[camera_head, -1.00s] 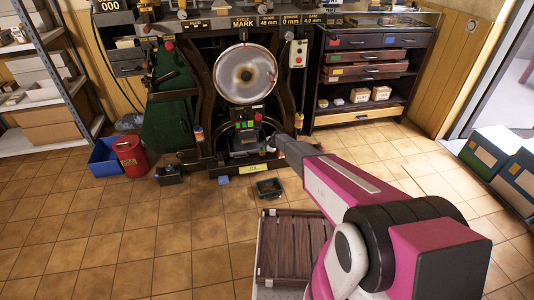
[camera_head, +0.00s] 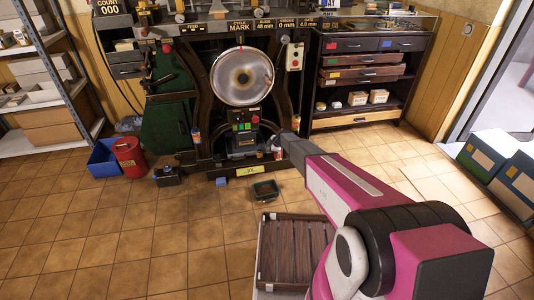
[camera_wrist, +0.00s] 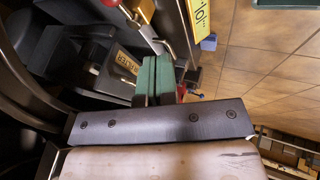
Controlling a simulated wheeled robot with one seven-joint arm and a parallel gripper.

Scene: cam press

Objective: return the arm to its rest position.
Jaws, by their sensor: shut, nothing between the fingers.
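My magenta arm (camera_head: 345,190) reaches from the lower right toward the front of the cam press (camera_head: 205,125). My gripper (camera_head: 281,143) is at its far end, small and dark against the press, just right of the green and red buttons (camera_head: 245,119). It is shut and holds nothing that I can see. Whether it touches the press cannot be told. The press has a large round metal disc (camera_head: 242,77) above the buttons.
A red can (camera_head: 129,158) and blue bin (camera_head: 104,158) stand left. A drawer cabinet (camera_head: 330,122) stands right of the press. The tiled floor at left is clear.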

